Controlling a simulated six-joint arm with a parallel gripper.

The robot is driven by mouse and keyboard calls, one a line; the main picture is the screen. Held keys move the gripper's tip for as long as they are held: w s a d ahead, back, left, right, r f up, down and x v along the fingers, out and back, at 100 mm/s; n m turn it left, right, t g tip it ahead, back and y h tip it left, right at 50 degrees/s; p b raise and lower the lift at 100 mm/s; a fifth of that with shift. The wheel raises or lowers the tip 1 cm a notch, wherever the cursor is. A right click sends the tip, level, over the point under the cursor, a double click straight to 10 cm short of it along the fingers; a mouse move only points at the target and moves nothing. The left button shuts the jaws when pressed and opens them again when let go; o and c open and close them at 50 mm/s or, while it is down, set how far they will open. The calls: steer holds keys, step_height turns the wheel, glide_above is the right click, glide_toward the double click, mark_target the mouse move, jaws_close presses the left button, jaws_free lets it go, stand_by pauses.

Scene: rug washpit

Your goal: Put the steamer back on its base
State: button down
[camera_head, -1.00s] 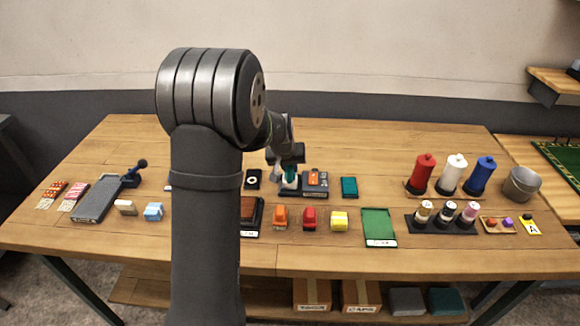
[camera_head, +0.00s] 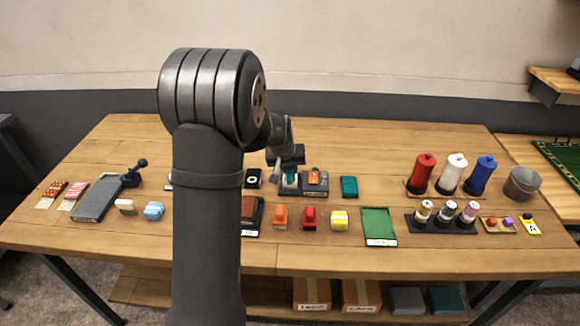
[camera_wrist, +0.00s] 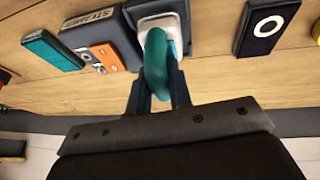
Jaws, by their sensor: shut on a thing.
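The steamer has a teal handle (camera_wrist: 156,62) and a white body (camera_wrist: 166,24); it also shows in the head view (camera_head: 290,177). My gripper (camera_wrist: 158,82) is shut on the teal handle, a finger on each side; it also shows in the head view (camera_head: 287,162). The dark grey base (camera_wrist: 112,38) carries a STEAMER label and an orange panel, and it also shows in the head view (camera_head: 316,190). The white body is over the bare end of the base, beside the orange panel. I cannot tell whether it touches the base.
A teal block (camera_head: 349,187) lies right of the base and a dark pad with a white ring (camera_head: 252,179) lies left. The table behind is clear.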

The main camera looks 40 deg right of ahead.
stand_by(0.4)
steer(key=c, duration=0.9)
jaws_free()
steer(key=shift+f, duration=0.1)
steer(key=shift+r, duration=3.55)
steer(key=shift+f, duration=3.55)
steer(key=shift+r, duration=0.1)
